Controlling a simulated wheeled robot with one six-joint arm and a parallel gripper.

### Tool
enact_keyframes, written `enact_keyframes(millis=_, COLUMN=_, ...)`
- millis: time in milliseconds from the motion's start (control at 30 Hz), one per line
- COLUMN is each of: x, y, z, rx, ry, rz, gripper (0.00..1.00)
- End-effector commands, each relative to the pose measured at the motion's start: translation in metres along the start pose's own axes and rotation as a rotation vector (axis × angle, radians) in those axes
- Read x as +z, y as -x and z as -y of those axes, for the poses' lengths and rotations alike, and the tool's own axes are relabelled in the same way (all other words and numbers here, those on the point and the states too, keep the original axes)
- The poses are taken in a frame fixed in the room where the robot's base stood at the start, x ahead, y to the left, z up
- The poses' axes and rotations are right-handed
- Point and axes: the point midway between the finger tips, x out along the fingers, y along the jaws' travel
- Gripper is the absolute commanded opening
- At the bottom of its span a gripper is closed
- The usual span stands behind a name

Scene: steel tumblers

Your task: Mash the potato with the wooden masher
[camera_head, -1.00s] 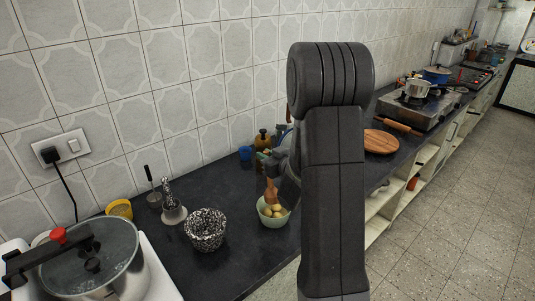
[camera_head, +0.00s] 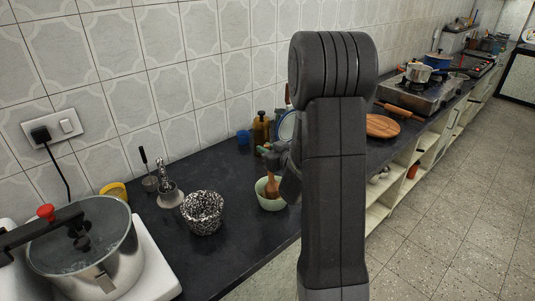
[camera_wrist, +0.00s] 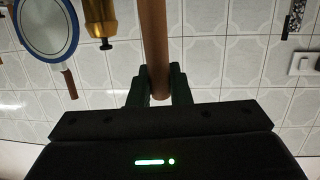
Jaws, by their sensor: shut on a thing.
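The wooden masher (camera_head: 271,187) stands with its brown head down inside the pale green bowl (camera_head: 264,204) on the dark counter. My gripper (camera_wrist: 159,92) is shut on the masher's handle (camera_wrist: 153,35), with one dark green finger on each side, as the wrist view shows. In the head view my gripper (camera_head: 274,158) is just above the bowl and partly hidden by my arm. I cannot make out the potato; the masher head and my arm cover much of the bowl's inside.
A speckled black-and-white pot (camera_head: 203,213) stands left of the bowl. A large lidded pot (camera_head: 85,250) is at the front left. Brown bottles (camera_head: 261,131) stand behind near the tiled wall. A round wooden board (camera_head: 381,127) lies to the right. Bare counter (camera_head: 215,170) lies behind the speckled pot.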

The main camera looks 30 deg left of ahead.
Motion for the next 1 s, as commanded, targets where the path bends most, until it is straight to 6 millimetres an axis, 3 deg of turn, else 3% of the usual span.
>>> enact_keyframes(millis=1000, x=0.011, y=-0.002, z=0.0, rx=0.0, ry=0.0, rz=-0.001, gripper=0.0)
